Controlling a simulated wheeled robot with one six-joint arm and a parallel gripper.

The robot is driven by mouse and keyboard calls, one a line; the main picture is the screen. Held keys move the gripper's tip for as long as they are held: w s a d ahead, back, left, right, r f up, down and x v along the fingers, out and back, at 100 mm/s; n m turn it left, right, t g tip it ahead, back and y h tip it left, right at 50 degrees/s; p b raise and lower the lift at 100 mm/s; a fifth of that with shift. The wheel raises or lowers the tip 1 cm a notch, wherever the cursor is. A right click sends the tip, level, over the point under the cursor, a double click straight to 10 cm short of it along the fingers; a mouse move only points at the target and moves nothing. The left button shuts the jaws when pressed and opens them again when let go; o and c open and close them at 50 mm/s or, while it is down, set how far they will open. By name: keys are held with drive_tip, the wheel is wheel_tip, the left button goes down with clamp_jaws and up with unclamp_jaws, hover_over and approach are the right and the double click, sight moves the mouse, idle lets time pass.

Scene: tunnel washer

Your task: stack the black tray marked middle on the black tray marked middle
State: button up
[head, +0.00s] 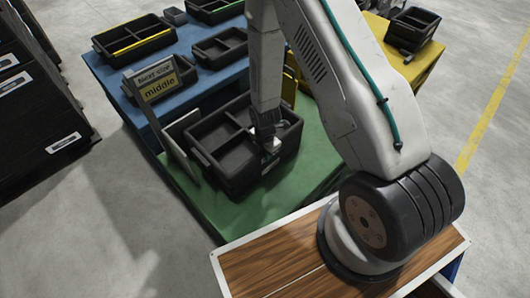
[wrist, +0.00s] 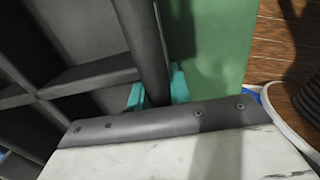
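A black divided tray (head: 222,133) is at the green table, beside the sign reading "middle" (head: 158,88). It looks deep from the side; I cannot clearly tell whether a second tray is under it. A small pale label shows on its near side. My gripper (head: 268,146) is at the tray's near right wall, its fingers mostly hidden by the arm in the head view. In the wrist view, the teal fingertips of my gripper (wrist: 157,90) are on both sides of the tray wall (wrist: 150,50), close against it, and appear shut on it.
The blue table (head: 190,75) behind holds several black trays, one with a yellow strip (head: 140,40). A yellow table (head: 425,65) at the upper right holds another black tray (head: 413,28). Black crates (head: 45,120) stand at left. Green surface (head: 310,165) is bare right of the tray.

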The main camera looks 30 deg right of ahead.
drive_tip(key=o, duration=0.5)
wheel_tip(320, 180, up, 8)
drive_tip(key=shift+f, duration=0.1)
idle(0.8)
